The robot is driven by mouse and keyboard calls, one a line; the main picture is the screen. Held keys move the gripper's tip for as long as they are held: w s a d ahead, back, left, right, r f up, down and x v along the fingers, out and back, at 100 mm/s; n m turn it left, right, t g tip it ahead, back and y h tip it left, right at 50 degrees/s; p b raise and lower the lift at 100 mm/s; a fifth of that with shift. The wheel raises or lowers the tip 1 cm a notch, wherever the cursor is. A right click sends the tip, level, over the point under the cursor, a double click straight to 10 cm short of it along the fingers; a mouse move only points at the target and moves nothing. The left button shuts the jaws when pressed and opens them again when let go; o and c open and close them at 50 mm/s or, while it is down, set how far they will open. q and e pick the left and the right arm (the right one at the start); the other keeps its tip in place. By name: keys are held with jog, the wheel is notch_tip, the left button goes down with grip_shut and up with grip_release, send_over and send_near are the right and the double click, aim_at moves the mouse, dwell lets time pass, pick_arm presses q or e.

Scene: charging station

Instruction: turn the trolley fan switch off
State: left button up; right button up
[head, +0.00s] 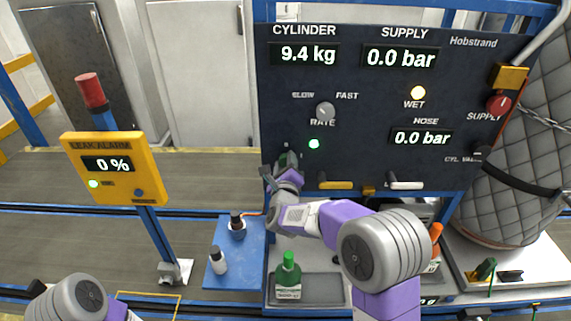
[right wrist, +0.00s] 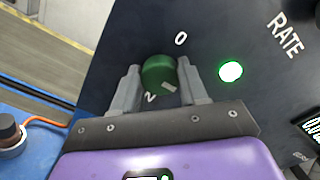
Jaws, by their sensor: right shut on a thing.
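The fan switch is a dark green knob (right wrist: 158,70) on the dark panel, with the labels "0" and "2" beside it. A pale mark shows on its lower right edge in the right wrist view. In the head view the knob (head: 288,158) is at the panel's lower left, partly covered by my gripper. My right gripper (right wrist: 157,86) is shut on the knob, one finger on each side; it also shows in the head view (head: 284,167). My left gripper is out of view; only part of that arm shows at bottom left.
A green light (right wrist: 231,71) glows beside the knob. The panel (head: 350,85) also carries a rate dial (head: 325,111), displays and a red supply knob (head: 499,104). A yellow leak alarm (head: 114,168) stands left. Small bottles (head: 218,261) and a green bottle (head: 288,277) are below.

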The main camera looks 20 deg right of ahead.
jog(key=shift+c, duration=0.8)
jog(key=shift+f+n+b, duration=0.15)
jog(key=shift+n+b, duration=0.75)
jog(key=shift+b, duration=0.15)
jog(key=shift+n+b, duration=0.7)
jog(key=shift+n, duration=0.1)
jog(key=n+b, duration=0.1)
jog(key=n, duration=0.2)
jog(key=shift+n, duration=0.4)
jog(key=n+b, duration=0.1)
jog(key=n, duration=0.6)
jog(key=shift+f+n+p, duration=0.1)
jog(key=shift+n+p, duration=0.45)
jog(key=shift+n, duration=1.25)
jog(key=o, duration=1.1)
jog(key=shift+c, duration=0.2)
